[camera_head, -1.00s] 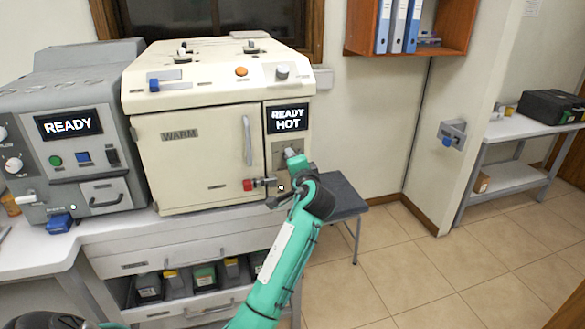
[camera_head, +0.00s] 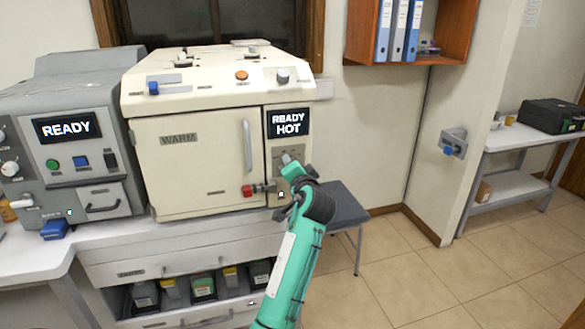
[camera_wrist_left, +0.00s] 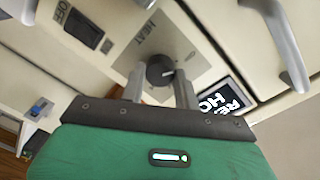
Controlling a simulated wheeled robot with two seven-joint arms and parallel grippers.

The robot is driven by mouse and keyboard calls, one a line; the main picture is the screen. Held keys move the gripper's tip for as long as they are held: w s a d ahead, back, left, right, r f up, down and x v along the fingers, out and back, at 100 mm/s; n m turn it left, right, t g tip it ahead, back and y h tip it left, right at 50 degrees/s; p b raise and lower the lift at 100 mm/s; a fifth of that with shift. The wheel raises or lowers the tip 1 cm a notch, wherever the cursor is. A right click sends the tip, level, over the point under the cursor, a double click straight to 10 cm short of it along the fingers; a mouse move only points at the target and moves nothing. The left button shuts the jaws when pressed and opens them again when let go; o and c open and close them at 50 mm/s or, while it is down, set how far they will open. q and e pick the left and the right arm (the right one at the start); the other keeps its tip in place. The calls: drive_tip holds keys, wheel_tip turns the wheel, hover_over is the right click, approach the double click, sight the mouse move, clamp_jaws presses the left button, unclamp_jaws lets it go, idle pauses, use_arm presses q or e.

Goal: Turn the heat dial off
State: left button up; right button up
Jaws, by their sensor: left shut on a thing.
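The heat dial (camera_wrist_left: 160,70) is a dark round knob with a small white mark, on a grey plate labelled HEAT. It is on the cream oven (camera_head: 190,150), below the READY HOT display (camera_head: 288,122), which also shows in the left wrist view (camera_wrist_left: 222,103). My left gripper (camera_wrist_left: 160,84) is shut on the dial, with one grey finger on each side of it. In the head view my left gripper (camera_head: 290,160) is at the panel and mostly hides the dial. My right gripper is in neither view.
A black rocker switch (camera_wrist_left: 83,28) by an OFF label sits near the dial. A red-tipped latch (camera_head: 250,190) and a vertical door handle (camera_head: 248,145) are left of my gripper. A grey machine (camera_head: 75,170) reading READY stands at the left. Floor at right is open.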

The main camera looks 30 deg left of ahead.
use_arm(q)
drive_tip(key=shift+f, duration=0.2)
drive_tip(key=o, duration=1)
drive_tip(key=shift+r, duration=0.1)
drive_tip(key=shift+c, duration=0.2)
drive_tip(key=b+v, duration=0.1)
drive_tip(key=v, duration=1.1)
drive_tip(key=shift+b, duration=0.35)
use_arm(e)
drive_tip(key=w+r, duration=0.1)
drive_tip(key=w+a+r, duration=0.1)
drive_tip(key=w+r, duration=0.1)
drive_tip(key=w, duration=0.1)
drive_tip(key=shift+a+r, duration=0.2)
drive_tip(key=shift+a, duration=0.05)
